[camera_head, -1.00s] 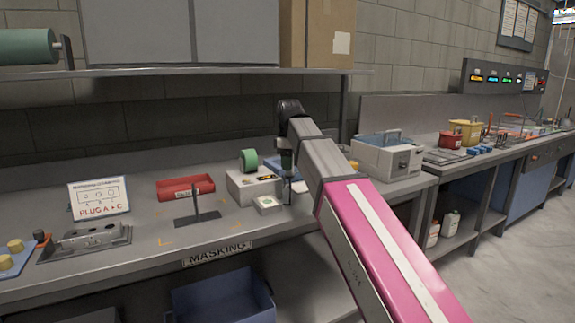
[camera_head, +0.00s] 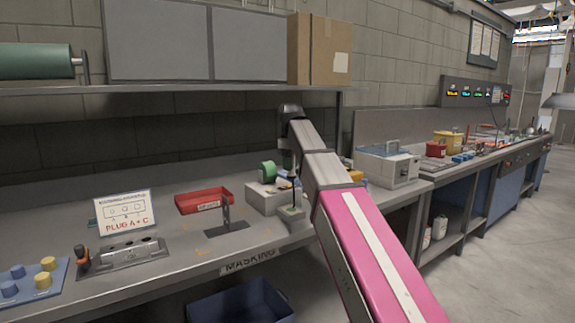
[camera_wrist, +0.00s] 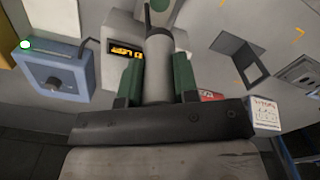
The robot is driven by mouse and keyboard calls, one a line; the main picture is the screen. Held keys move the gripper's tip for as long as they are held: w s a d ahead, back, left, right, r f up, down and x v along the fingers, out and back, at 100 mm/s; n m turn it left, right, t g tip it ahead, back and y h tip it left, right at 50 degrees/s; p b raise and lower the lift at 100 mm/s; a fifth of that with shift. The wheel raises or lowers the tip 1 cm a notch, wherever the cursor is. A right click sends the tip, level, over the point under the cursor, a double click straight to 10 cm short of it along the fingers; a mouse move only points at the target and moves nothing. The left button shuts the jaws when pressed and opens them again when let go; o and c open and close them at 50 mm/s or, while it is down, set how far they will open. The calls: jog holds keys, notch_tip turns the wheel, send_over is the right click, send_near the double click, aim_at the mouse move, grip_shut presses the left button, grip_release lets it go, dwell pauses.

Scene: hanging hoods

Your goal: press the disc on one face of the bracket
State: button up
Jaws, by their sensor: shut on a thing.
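The bracket (camera_head: 227,212) is a dark upright plate on a flat base, standing on the bench left of my gripper. It also shows in the wrist view (camera_wrist: 240,60), to the right. My gripper (camera_wrist: 157,82) has green fingers shut on a grey cylindrical tool with a thin dark tip (camera_wrist: 158,62). In the head view the gripper (camera_head: 289,163) is partly hidden by my arm. The tool's thin tip points down over a small pale block (camera_head: 291,214) with a green disc on top. I cannot tell whether the tip touches the disc.
A red tray (camera_head: 203,200) lies behind the bracket. A plug fixture (camera_head: 128,254) and sign (camera_head: 124,213) are at left. A shelf (camera_head: 200,88) hangs above.

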aim_at(291, 174)
jog(key=shift+f, duration=5.95)
jog(key=shift+f, duration=0.3)
jog(key=shift+r, duration=3.55)
jog(key=shift+o, duration=0.3)
jog(key=shift+c, duration=0.3)
